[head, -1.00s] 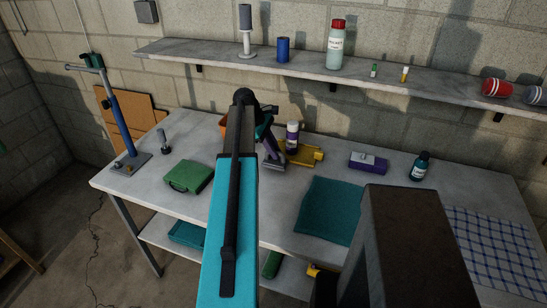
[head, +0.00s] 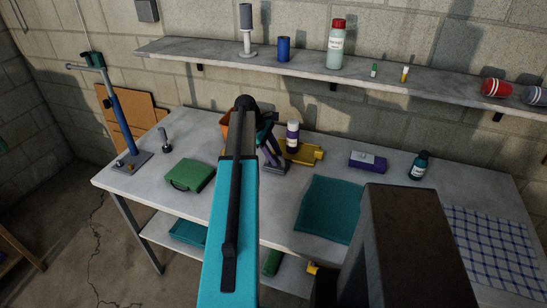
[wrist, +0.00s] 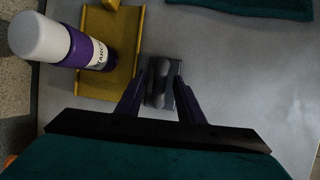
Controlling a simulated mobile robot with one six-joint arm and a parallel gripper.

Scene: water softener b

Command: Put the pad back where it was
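A small dark grey block, which looks like the pad (wrist: 162,82), sits between the two purple fingers of my gripper (wrist: 161,90) in the wrist view. The fingers appear to touch it on both sides. In the head view my gripper (head: 274,154) points down at the middle of the workbench, with the grey pad (head: 275,168) at its fingertips, low over or on the bench top. I cannot tell whether the pad touches the bench. A yellow tray (head: 311,153) and a white-and-purple bottle (head: 292,137) are close beside my gripper; the bottle (wrist: 62,42) also shows in the wrist view.
A teal cloth (head: 329,209) lies right of the gripper on the workbench. A green case (head: 190,176) is at left. A purple box (head: 368,161), a dark teal bottle (head: 420,166) and a checked cloth (head: 490,245) are at right. A wall shelf (head: 440,86) runs behind.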

